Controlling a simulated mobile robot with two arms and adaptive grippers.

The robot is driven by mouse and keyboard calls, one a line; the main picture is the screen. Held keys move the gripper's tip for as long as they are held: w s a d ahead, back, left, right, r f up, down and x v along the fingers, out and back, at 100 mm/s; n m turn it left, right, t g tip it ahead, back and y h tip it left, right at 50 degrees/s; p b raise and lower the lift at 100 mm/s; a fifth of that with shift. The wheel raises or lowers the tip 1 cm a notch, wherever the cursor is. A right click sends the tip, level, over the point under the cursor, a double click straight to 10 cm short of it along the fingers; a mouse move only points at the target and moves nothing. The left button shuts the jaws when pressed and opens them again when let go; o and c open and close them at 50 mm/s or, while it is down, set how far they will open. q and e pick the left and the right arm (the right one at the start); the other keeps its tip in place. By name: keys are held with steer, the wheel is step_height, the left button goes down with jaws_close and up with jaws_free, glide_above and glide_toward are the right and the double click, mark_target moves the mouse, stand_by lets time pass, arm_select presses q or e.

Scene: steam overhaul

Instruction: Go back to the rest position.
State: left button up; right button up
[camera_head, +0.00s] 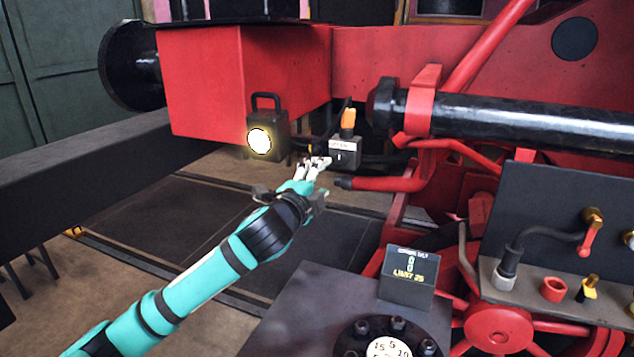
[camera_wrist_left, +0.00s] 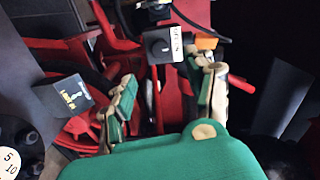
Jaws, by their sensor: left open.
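My left gripper (camera_head: 318,170) reaches in from the left on a teal arm, in front of the red locomotive frame. Its pale fingers are apart and hold nothing, as the left wrist view (camera_wrist_left: 165,100) also shows. Just beyond the fingertips is a small dark box with a white label (camera_head: 345,151). An orange piece (camera_head: 348,118) stands on its top. In the left wrist view the box (camera_wrist_left: 163,45) sits above the gap between the fingers; I cannot tell if they touch it. My right gripper is not seen.
A lit lamp (camera_head: 259,140) hangs on the red beam (camera_head: 245,80) left of the box. A black cylinder (camera_head: 510,115) and red pipes lie to the right. A "LIMIT 25" display (camera_head: 407,277) stands at the lower middle. A panel with a red-handled valve (camera_head: 588,235) is at right.

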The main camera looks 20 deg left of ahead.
arm_select(q)
steer(key=shift+s, duration=0.55)
